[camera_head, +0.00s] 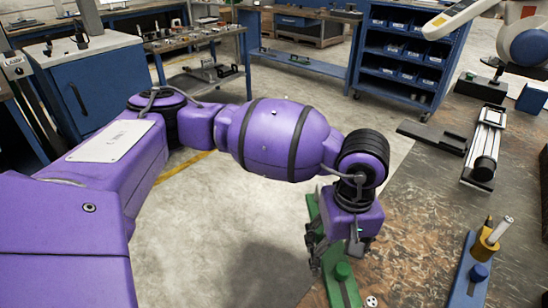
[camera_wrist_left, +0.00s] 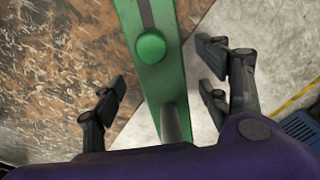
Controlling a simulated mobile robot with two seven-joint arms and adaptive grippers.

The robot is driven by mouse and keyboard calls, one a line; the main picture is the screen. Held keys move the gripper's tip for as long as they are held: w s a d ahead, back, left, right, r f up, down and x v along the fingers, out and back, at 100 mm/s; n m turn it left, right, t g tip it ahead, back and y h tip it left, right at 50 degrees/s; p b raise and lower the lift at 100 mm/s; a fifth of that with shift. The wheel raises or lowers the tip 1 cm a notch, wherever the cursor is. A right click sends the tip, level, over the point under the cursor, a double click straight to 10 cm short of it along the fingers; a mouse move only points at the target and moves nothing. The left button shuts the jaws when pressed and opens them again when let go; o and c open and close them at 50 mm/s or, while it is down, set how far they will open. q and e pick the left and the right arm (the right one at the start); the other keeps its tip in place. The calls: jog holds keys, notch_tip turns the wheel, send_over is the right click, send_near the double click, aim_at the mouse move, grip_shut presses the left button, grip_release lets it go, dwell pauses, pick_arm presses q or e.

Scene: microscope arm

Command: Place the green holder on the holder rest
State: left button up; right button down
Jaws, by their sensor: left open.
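The green holder (camera_head: 344,290) is a long flat green bar with a round green knob. It lies at the near left edge of the brown worktop in the head view, partly hidden by my left gripper (camera_head: 335,255). In the left wrist view the green holder (camera_wrist_left: 165,75) runs between the fingers of my left gripper (camera_wrist_left: 160,88), with a grey post near the palm. The fingers are spread on both sides of the bar, with visible gaps. I cannot tell which thing is the holder rest. My right gripper is not in view.
A blue bar (camera_head: 466,280) with a yellow cup (camera_head: 486,244) stands to the right on the worktop (camera_head: 425,205). A grey linear slide (camera_head: 486,140) and a dark plate (camera_head: 432,136) lie farther back. A white and blue arm (camera_head: 528,45) is at the top right.

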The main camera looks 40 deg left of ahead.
pick_arm(q)
jog(key=shift+s+f, duration=0.15)
jog(key=shift+f, duration=0.75)
jog(key=shift+c, duration=0.5)
jog(key=shift+r, duration=0.15)
grip_shut()
